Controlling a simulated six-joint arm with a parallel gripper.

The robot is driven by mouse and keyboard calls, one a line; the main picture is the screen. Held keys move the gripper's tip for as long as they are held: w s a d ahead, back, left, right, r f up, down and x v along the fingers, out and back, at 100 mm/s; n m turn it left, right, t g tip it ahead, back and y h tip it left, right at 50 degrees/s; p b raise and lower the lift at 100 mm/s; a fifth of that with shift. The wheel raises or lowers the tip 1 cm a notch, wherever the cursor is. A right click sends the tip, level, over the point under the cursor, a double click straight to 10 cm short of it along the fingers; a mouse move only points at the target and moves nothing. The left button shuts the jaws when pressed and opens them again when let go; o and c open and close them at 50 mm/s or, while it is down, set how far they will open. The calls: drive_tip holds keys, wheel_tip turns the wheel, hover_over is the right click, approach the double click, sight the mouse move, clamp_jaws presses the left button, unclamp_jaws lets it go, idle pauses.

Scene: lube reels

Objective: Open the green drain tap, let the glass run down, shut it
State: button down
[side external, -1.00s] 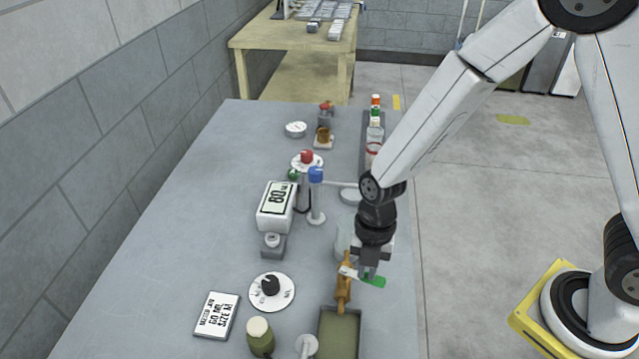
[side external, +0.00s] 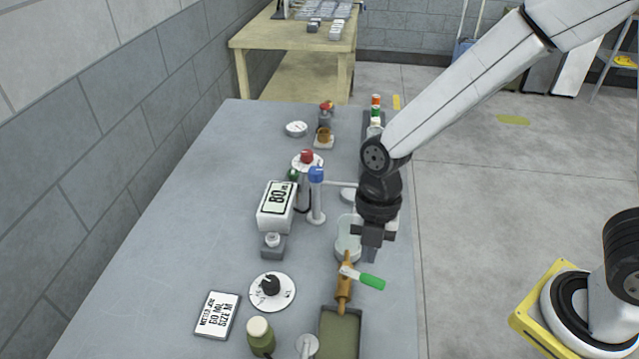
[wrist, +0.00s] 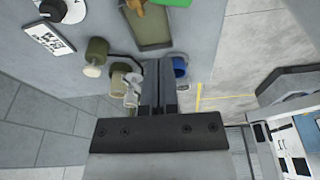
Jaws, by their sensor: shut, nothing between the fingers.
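The green drain tap handle (side external: 372,282) sticks out to the right from its brass tap body (side external: 344,292), with a pale stem between them. The handle also shows at the top edge of the wrist view (wrist: 174,2). The clear glass (side external: 347,246) stands just behind the tap, partly covered by my arm; its liquid level cannot be made out. My gripper (side external: 371,257) is shut and empty, just behind and above the handle, apart from it. In the wrist view, the closed fingers (wrist: 158,88) point toward the bench.
An olive tray (side external: 340,332) lies below the tap. A white display box (side external: 276,208) seems to read 80. Left of the tap are a dial (side external: 272,291) and a lettered card (side external: 217,315). An olive jar (side external: 260,338) stands in front. The bench's left side is clear.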

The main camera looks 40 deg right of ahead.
wheel_tip(320, 180, up, 6)
hover_over(370, 276)
drive_tip(key=shift+w+a+r, duration=0.1)
drive_tip(key=shift+w+a, duration=0.05)
drive_tip(key=shift+a, duration=0.25)
drive_tip(key=shift+c, duration=2.3)
unclamp_jaws()
wheel_tip(370, 276, down, 7)
drive_tip(key=d+m, duration=0.2)
drive_tip(key=m, duration=1.9)
drive_tip(key=shift+w+d, duration=0.15)
drive_tip(key=shift+w, duration=0.05)
drive_tip(key=shift+f, duration=0.25)
drive_tip(key=shift+s+a+f, duration=0.1)
drive_tip(key=shift+a+f, duration=0.15)
drive_tip(key=shift+f, duration=1)
drive_tip(key=shift+s+a+f, duration=0.15)
drive_tip(key=shift+a+f, duration=0.05)
drive_tip(key=shift+f, duration=1.05)
drive_tip(key=shift+s+a+f, duration=0.1)
drive_tip(key=shift+a+f, duration=0.15)
drive_tip(key=shift+f, duration=1)
clamp_jaws()
